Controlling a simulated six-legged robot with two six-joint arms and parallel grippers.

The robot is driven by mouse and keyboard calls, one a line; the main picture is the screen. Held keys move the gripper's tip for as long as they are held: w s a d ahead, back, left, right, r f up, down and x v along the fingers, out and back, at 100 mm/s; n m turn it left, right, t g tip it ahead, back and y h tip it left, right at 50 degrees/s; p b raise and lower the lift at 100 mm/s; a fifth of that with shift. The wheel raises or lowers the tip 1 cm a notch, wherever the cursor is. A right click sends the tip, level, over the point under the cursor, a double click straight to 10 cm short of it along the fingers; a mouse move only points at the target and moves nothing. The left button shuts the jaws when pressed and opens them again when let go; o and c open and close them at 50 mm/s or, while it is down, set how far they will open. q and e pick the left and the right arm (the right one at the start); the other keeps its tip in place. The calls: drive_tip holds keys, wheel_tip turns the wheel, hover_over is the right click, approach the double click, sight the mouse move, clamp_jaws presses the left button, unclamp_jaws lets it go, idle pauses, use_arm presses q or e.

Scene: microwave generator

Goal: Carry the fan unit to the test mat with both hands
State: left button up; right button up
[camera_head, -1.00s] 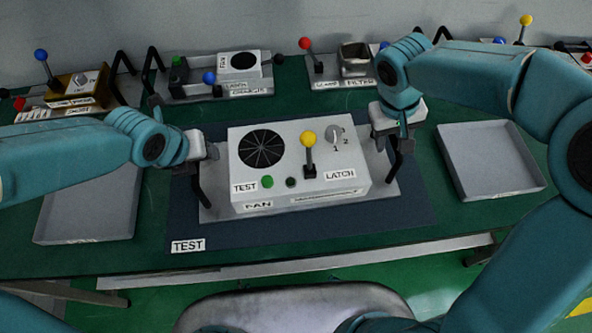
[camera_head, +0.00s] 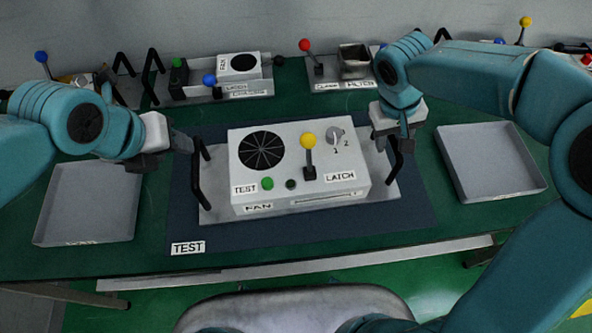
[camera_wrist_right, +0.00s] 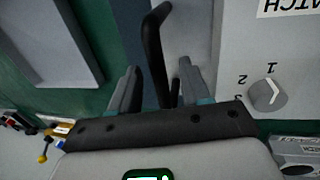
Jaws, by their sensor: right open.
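The fan unit (camera_head: 300,165) is a light grey box with a black round grille, a yellow-topped lever, a knob and a green button. Its base plate lies on the dark blue test mat (camera_head: 300,240). It has a black handle at each end. My right gripper (camera_head: 392,145) is open at the right handle (camera_head: 397,165); in the right wrist view the handle (camera_wrist_right: 155,50) stands between the spread fingers (camera_wrist_right: 158,88). My left gripper (camera_head: 180,148) is beside the left handle (camera_head: 197,175), apart from it and empty; its finger gap is unclear.
Grey trays stand at left (camera_head: 88,205) and right (camera_head: 490,163) of the mat. Along the back are a unit with a blue-topped lever (camera_head: 215,85), a unit with a red-topped lever (camera_head: 330,70) and others partly hidden by my arms. A chair back (camera_head: 295,305) is in front.

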wheel_tip(320, 180, up, 11)
drive_tip(key=a, duration=0.2)
drive_tip(key=shift+a+r, duration=0.15)
drive_tip(key=shift+s, duration=0.1)
idle(0.4)
